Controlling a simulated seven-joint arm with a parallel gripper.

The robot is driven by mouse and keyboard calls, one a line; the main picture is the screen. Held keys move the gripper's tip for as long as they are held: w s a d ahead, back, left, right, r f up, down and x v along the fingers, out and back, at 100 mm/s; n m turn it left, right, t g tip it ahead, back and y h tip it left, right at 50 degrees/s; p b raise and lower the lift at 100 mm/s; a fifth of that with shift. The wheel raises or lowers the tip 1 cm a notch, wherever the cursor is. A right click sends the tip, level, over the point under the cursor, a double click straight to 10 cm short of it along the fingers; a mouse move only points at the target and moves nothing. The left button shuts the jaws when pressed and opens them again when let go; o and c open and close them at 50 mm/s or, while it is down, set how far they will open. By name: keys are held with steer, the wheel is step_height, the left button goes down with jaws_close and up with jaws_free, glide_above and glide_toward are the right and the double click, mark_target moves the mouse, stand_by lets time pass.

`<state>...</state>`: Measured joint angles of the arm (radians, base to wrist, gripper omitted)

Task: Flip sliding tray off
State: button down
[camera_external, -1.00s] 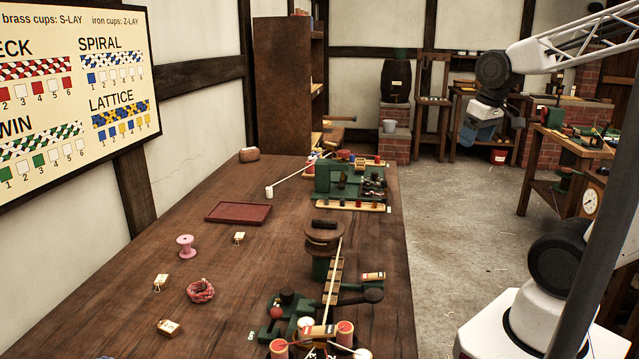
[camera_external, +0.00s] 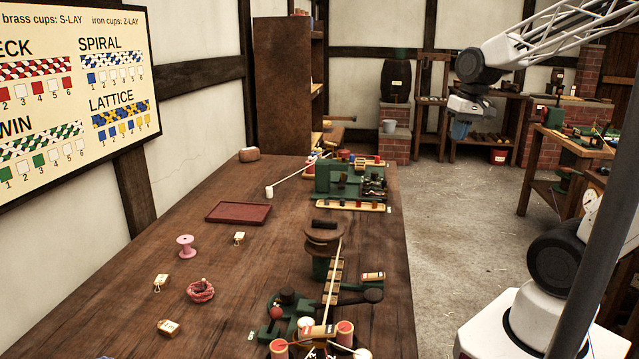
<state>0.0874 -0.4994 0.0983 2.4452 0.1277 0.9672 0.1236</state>
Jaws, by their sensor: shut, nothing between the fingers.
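My gripper (camera_external: 468,113) hangs in the air beyond the right edge of the long table, over the far floor. It is shut and empty, and clear of everything on the table. A flat dark red tray (camera_external: 238,222) lies at the table's left middle. A green machine (camera_external: 338,183) at the far right of the table has a narrow yellow tray (camera_external: 350,206) along its front, with small coloured pieces on it. I cannot tell which of these is the sliding tray. No switch on it can be made out.
A wooden drum post (camera_external: 323,240), a crank with red and white knobs (camera_external: 300,312) and a strung cord stand along the table's right side. A pink spool (camera_external: 186,247), a red rope coil (camera_external: 201,291) and several tags lie at left. The table's middle is mostly bare.

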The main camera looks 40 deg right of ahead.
steer(key=w+d+f+m+y, duration=0.2)
steer(key=w+d+f+m, duration=0.4)
steer(key=w+d, duration=0.2)
steer(key=w+d+f+m+t+y, duration=0.1)
steer(key=w+d+f+m+y, duration=0.2)
steer(key=w, duration=0.9)
steer(key=w+d+f+m+y, duration=0.3)
steer(key=w+d+f+m, duration=0.6)
steer(key=w+d+f, duration=0.1)
steer(key=d+f, duration=0.1)
steer(key=d, duration=0.1)
steer(key=shift+w+d, duration=0.3)
steer(key=shift+f, duration=0.1)
glide_toward(385, 188)
step_height(385, 188, down, 3)
steer(key=shift+w+a+f, duration=0.1)
steer(key=shift+w+a, duration=0.15)
steer(key=shift+a, duration=0.3)
steer(key=shift+w+a, duration=0.25)
steer(key=shift+a, duration=0.25)
steer(key=shift+w+a, duration=0.25)
steer(key=shift+a, duration=0.5)
steer(key=shift+w+a, duration=0.1)
